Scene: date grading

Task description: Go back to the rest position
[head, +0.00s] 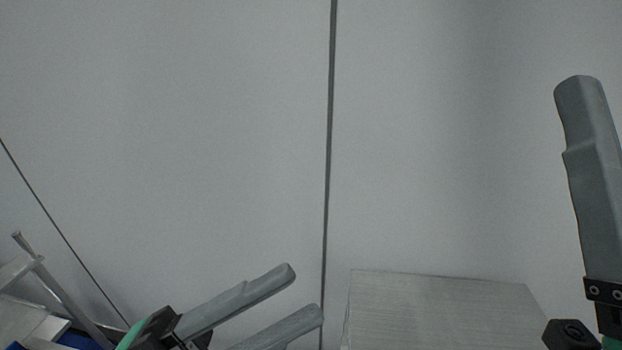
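My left gripper (303,294) comes in at the bottom, left of centre, and points up and to the right. Its two grey fingers are apart with a clear gap and nothing between them, so it is open and empty. Of my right gripper (580,95) at the right edge, one grey finger shows, pointing up. Its other finger is outside the picture, so its opening cannot be told. No dates are in view.
A pale grey box-like surface (440,300) stands at the bottom right, between the grippers. Metal bars (65,295) and a bit of something blue (85,341) show at the lower left. A plain grey panelled wall (200,120) fills the rest.

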